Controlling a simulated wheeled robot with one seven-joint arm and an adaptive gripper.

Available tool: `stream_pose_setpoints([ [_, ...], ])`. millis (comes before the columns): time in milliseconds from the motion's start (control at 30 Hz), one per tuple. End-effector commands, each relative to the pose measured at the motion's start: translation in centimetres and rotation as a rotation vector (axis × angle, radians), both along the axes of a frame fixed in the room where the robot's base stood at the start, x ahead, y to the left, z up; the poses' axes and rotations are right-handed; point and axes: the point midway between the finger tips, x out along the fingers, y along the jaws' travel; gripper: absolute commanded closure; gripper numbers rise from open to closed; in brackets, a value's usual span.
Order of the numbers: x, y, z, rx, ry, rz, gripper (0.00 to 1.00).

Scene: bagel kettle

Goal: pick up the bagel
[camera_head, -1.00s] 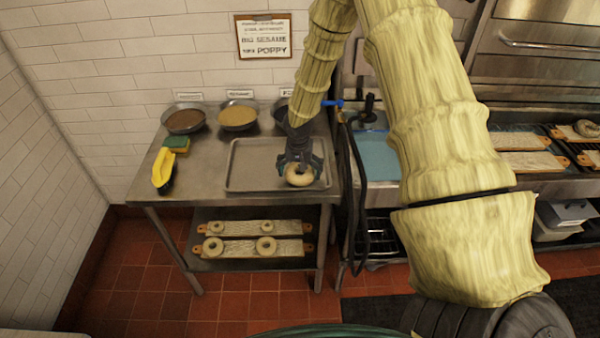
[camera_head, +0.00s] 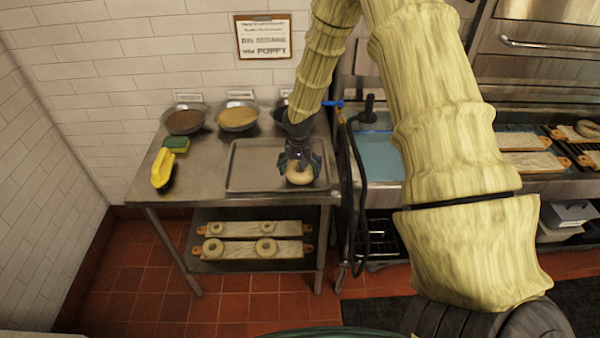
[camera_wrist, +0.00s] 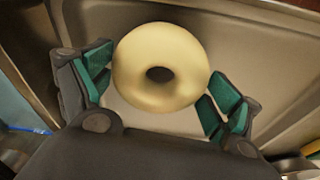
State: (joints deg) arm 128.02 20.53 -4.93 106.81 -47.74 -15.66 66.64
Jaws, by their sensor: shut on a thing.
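The pale bagel (camera_head: 299,174) is at the right end of the metal tray on the steel table. My gripper (camera_head: 300,170) is over it, pointing down, with its fingers on either side. In the wrist view the bagel (camera_wrist: 160,67) shows whole, its hole facing the camera, between the green-padded fingers of my gripper (camera_wrist: 162,92). The fingers are shut on the bagel's sides. The tray (camera_wrist: 240,40) lies behind it. I cannot tell whether the bagel touches the tray or is slightly above it.
The tray (camera_head: 250,160) is otherwise empty. Bowls of brown (camera_head: 184,120) and yellow (camera_head: 237,117) topping stand behind it. Boards with bagels (camera_head: 250,249) sit on the shelf below. A sink (camera_head: 378,155) is at right.

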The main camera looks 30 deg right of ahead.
Motion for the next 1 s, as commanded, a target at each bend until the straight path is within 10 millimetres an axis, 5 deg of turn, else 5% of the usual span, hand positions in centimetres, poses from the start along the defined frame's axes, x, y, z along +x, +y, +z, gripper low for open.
stream_pose_setpoints([
  [233,0.1,0.0,2.3,0.0,-0.003,-0.001,0.48],
  [1000,-9.6,10.3,3.5,-0.002,0.0,0.003,0.48],
])
